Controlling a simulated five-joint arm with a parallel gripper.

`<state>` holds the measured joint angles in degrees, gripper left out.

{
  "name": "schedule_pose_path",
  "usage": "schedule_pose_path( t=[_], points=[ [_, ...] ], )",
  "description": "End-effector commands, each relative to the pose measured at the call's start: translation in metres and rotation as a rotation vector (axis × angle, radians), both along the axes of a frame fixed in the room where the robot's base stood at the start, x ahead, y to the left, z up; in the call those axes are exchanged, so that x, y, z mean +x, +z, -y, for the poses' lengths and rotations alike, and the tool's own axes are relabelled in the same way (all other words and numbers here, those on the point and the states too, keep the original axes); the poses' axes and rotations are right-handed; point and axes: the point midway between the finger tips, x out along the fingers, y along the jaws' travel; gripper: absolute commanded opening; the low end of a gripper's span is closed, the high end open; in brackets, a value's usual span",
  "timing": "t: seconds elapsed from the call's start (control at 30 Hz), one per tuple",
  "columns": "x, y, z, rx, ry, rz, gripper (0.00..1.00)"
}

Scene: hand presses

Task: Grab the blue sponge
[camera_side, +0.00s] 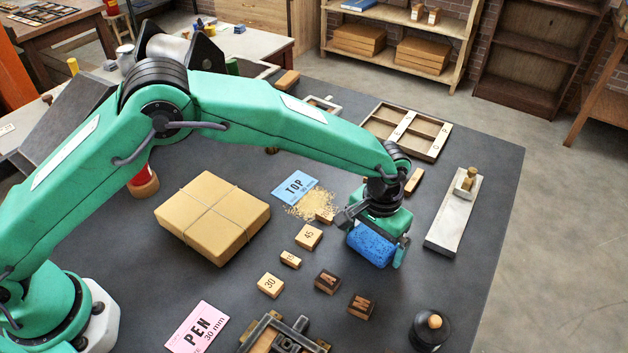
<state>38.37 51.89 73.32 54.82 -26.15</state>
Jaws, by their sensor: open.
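The blue sponge (371,245) sits on the dark table at the right of the middle. My gripper (374,243) is over it, pointing down, with a finger on either side of the sponge. The near right finger shows beside the sponge's right end, and the other finger is at its left. The jaws are open. I cannot tell whether either finger touches the sponge. The gripper body hides the sponge's top and back.
A grey tool with a wooden knob (455,215) is to the right. A black knobbed pot (429,331) stands in front.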

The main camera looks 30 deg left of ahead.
Motion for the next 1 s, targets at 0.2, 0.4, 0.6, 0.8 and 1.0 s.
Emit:
schedule_pose_path(
  t=[0.2, 0.4, 0.6, 0.8, 1.0],
  points=[
    [0.000, 0.000, 0.000, 0.000, 0.000, 0.001, 0.98],
    [0.000, 0.000, 0.000, 0.000, 0.000, 0.001, 0.65],
    [0.000, 0.001, 0.000, 0.000, 0.000, 0.001, 0.64],
    [0.000, 0.005, 0.000, -0.001, 0.000, 0.002, 0.64],
    [0.001, 0.023, 0.000, -0.002, 0.000, 0.003, 0.64]
  ],
)
